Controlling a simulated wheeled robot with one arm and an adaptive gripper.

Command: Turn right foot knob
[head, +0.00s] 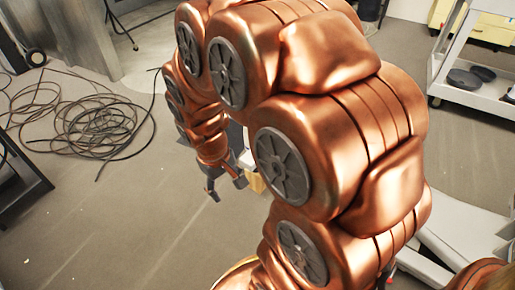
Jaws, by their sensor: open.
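My gripper (227,187) is small in the head view, left of the middle, at the end of my copper-coloured arm. Its dark fingers point down over the grey floor and are apart, with nothing seen between them. No foot knob can be made out in this view; my arm covers much of the middle and right. A small tan block-like thing (256,183) shows just right of the gripper, partly hidden by my arm. I cannot tell what it is or whether the gripper touches it.
Black cables (85,125) lie coiled on the floor at the left. A white cart (480,90) with dark items on its shelf stands at the upper right. White-grey structure (460,230) shows at the lower right. A dark frame (20,185) stands at the left edge. Floor at the lower left is clear.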

